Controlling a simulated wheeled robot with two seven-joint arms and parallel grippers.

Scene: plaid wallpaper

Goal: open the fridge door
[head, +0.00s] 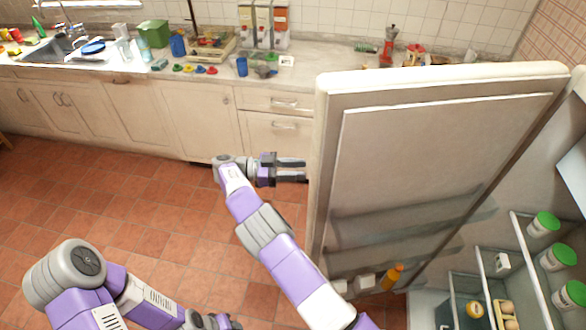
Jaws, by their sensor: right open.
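The fridge door (420,160) stands swung open, with its inner side and door shelves facing me. The fridge interior (470,285) is exposed at the lower right. My right gripper (298,170) is open and empty, its fingers pointing right at the door's left edge. I cannot tell whether the fingertips touch the door. The door's outer side and any handle are hidden. My left arm is at the lower left, and its gripper (222,321) is partly cut off at the bottom edge, so its jaws are unclear.
Green-lidded jars (560,256) stand on the fridge shelves, and an orange bottle (392,276) sits low in the door. A counter (330,72) with a sink (62,47) and many small items runs along the back. The tiled floor (120,185) at left is clear.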

